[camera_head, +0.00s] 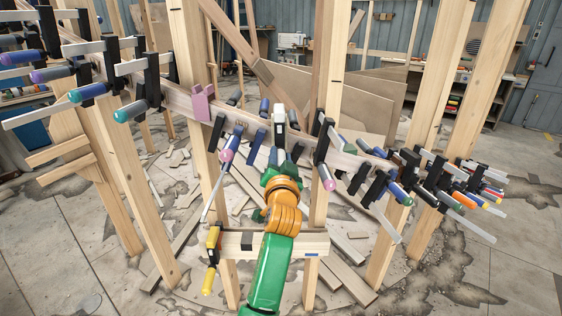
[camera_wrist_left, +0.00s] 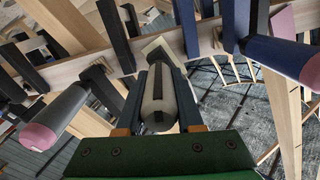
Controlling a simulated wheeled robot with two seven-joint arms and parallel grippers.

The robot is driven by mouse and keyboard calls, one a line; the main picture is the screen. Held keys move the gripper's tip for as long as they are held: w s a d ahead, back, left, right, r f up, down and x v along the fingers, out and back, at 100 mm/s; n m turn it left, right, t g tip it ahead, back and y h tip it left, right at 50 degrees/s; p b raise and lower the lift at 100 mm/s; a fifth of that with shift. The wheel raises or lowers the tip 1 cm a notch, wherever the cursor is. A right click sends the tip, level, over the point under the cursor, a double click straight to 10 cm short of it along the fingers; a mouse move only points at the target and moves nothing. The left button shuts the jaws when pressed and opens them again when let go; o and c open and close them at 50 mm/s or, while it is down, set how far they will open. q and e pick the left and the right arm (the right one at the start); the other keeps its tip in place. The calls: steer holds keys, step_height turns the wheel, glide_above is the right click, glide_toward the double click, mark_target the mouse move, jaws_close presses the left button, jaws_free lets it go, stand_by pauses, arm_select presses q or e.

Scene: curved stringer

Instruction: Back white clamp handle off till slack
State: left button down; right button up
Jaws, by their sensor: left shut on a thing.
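The white clamp (camera_head: 280,114) sits on the curved wooden stringer (camera_head: 345,160) near the middle of the head view. My left gripper (camera_head: 278,157) reaches up to it from below and hides its handle there. In the left wrist view the pale handle with dark stripes (camera_wrist_left: 159,100) lies between the two fingers of my left gripper (camera_wrist_left: 160,88), which is shut on it. The handle points back toward the wrist. Whether the clamp's pad touches the wood cannot be told. My right gripper is not in view.
Neighbouring clamps crowd both sides: one with a pink-tipped handle (camera_head: 226,155) on the left, a black one (camera_head: 325,150) on the right. In the wrist view, a grey pink-ended handle (camera_wrist_left: 58,118) and a blue handle (camera_wrist_left: 280,58) flank my gripper. Wooden posts (camera_head: 326,90) stand close by.

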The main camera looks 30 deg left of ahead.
arm_select(q)
steer(key=shift+n+b, duration=0.35)
steer(key=shift+n, duration=1.35)
steer(key=c, duration=0.5)
jaws_free()
steer(key=shift+c, duration=0.2)
